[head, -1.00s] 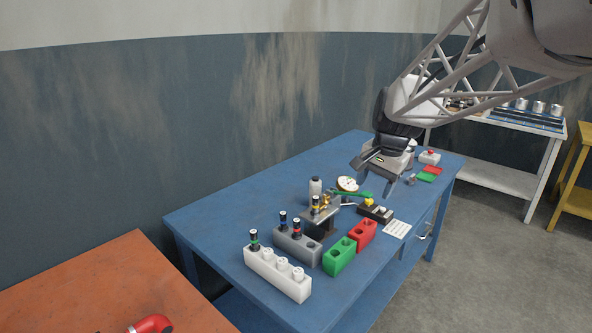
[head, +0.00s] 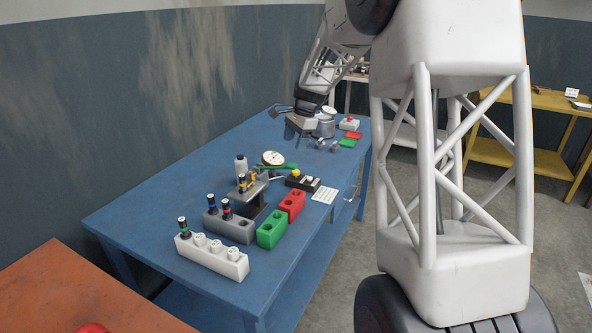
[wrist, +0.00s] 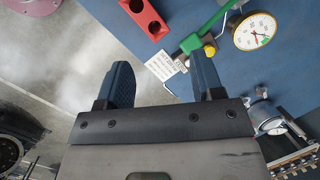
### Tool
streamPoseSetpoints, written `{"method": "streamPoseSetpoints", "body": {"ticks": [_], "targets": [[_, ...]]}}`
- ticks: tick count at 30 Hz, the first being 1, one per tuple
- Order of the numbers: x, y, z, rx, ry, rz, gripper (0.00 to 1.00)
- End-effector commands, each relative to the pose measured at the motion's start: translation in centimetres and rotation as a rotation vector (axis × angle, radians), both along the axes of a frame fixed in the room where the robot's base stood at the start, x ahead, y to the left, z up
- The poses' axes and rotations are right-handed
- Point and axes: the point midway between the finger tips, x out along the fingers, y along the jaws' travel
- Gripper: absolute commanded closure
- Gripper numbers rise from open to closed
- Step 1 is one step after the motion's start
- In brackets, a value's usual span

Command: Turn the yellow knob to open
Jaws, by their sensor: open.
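The yellow knob (head: 296,173) sits on a small black box on the blue table, right of the white-faced gauge (head: 273,158). In the wrist view, the yellow knob (wrist: 209,50) shows just beyond the tip of the right finger, beside a green bar (wrist: 208,28) and the gauge (wrist: 255,31). My gripper (head: 285,122) hangs above the table, beyond the gauge and apart from the knob. In the wrist view my gripper (wrist: 163,72) is open with its fingers wide apart and nothing between them. Part of the knob's box is hidden behind the finger there.
Red (head: 291,206), green (head: 271,230), grey (head: 228,227) and white (head: 212,258) blocks with holes or pegs stand at the near end. A white card (head: 325,194) lies near the edge.

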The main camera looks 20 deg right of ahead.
Motion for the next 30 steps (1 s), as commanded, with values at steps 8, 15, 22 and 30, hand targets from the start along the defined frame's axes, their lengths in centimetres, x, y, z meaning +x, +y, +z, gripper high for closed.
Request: {"method": "streamPoseSetpoints", "body": {"ticks": [8,15,22,30], "targets": [[5.7,-2.8,-4.0,0.049,0.048,-0.143,0.39],[10.2,-5.2,-7.7,0.092,0.090,-0.264,0.39],[13.9,-7.6,-11.6,0.131,0.133,-0.375,0.39],[16.4,-9.2,-14.4,0.158,0.161,-0.454,0.39]]}}
